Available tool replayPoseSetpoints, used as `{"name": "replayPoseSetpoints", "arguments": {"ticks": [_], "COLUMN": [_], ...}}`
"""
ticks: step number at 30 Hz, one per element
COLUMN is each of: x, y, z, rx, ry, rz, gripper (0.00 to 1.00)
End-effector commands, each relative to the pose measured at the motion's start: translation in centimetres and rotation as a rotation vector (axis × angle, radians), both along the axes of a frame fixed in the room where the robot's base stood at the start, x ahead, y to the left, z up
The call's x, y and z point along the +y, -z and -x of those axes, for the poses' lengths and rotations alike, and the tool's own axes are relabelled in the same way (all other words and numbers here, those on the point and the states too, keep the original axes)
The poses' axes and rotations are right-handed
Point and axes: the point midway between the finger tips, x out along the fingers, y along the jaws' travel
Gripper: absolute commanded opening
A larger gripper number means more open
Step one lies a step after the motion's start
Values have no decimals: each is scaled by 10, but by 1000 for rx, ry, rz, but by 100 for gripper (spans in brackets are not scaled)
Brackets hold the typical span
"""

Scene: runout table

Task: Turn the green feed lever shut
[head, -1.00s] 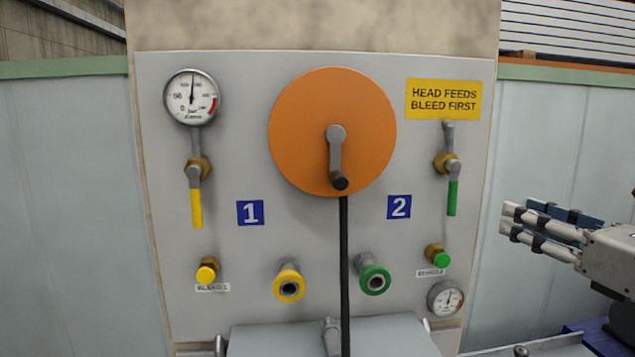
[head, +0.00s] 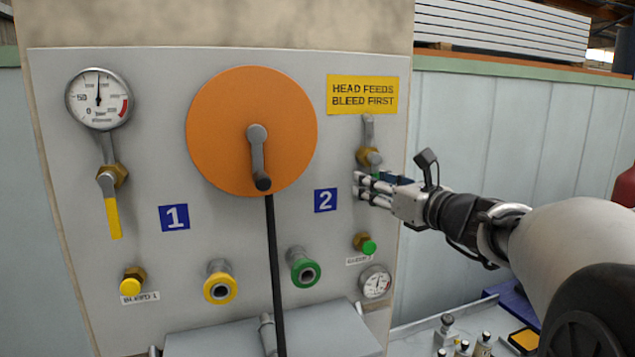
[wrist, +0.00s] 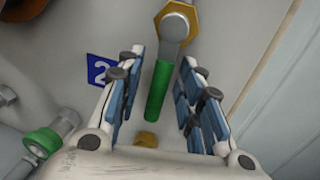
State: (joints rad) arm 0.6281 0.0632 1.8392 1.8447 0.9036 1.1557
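The green feed lever (wrist: 158,90) hangs down from its brass valve on the panel (head: 235,60), below the yellow sign. In the wrist view its green handle lies between the two spread fingers of my gripper (wrist: 160,103), with a gap on each side. In the head view my gripper (head: 366,188) reaches in from the right and covers most of the lever; only the grey pivot and brass nut (head: 368,157) show clearly above it. My gripper is open and holds nothing.
The yellow lever (head: 113,217) hangs at the left. The orange disc (head: 222,110) with its crank is mid-panel. Below my gripper are the green bleed knob (head: 369,247), a small gauge (head: 375,283) and the green port (head: 304,268). Small fittings (head: 463,345) stand at lower right.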

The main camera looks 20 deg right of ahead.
Motion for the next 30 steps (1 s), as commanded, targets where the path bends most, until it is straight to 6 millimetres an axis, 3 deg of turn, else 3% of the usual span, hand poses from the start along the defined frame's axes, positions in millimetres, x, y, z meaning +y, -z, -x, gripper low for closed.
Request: {"name": "replayPoseSetpoints", "arguments": {"ticks": [7, 22, 30], "x": [0, 0, 0], "y": [0, 0, 0], "z": [0, 0, 0], "rx": [0, -1, -1], "ry": [0, -1, -1], "rz": [0, 0, 0], "gripper": [33, 0, 0]}}
